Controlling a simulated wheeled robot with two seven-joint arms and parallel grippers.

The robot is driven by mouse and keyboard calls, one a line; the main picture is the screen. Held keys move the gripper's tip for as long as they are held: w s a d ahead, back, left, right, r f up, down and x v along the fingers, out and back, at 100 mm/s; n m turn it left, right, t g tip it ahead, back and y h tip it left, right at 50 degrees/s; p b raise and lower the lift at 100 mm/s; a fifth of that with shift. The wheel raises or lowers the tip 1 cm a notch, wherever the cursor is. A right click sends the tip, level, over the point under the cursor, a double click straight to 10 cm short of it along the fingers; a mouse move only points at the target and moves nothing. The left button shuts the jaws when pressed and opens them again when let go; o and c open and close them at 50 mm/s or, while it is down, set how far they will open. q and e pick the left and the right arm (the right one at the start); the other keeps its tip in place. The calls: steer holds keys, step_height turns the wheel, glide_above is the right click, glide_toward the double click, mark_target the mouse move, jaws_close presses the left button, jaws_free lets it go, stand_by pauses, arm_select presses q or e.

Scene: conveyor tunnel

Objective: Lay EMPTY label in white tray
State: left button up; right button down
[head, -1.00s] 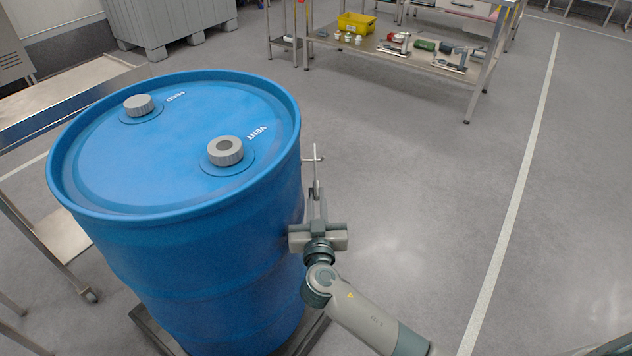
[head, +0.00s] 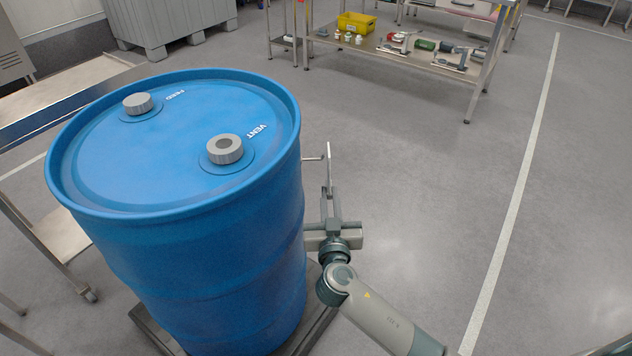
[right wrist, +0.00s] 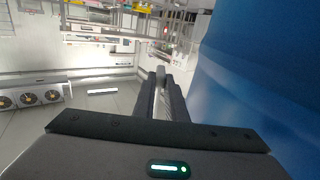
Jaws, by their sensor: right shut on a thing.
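My right gripper (head: 330,195) is shut beside the right side of the blue drum (head: 170,230). Between its fingertips is a thin, pale thing seen edge-on, which I take for the EMPTY label (head: 328,165); its face and any word on it are hidden. In the right wrist view the grey tip of this thing (right wrist: 161,74) shows between the fingers (right wrist: 163,92). A thin peg (head: 313,158) sticks out from the drum's side, its end just left of the held thing. I cannot make out a white tray. My left gripper is not in view.
The drum stands on a dark low base (head: 150,330); its top has caps by the words FEED and VENT. A metal table (head: 60,110) is at the left. A shelf bench (head: 400,60) with a yellow bin (head: 356,23) stands at the back. The floor right of the drum is clear.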

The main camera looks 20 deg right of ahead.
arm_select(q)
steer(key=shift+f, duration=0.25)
arm_select(e)
steer(key=shift+s+d, duration=0.25)
steer(key=shift+d, duration=0.55)
steer(key=shift+s+d, duration=0.2)
steer(key=shift+d, duration=0.55)
arm_select(q)
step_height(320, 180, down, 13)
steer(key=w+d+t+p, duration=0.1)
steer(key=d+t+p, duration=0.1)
steer(key=p, duration=0.7)
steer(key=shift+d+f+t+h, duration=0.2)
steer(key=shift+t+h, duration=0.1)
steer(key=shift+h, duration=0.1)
arm_select(e)
steer(key=s+a+r+n+y, duration=0.1)
steer(key=s+r, duration=0.3)
steer(key=r, duration=0.7)
steer(key=s+a+r+n+y, duration=0.2)
steer(key=s+a+r+y, duration=0.1)
steer(key=r, duration=0.8)
steer(key=shift+s+a+t+y, duration=0.15)
steer(key=shift+s+t+y, duration=0.15)
steer(key=shift+s, duration=0.35)
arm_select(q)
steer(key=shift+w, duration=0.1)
arm_select(e)
steer(key=shift+f, duration=0.1)
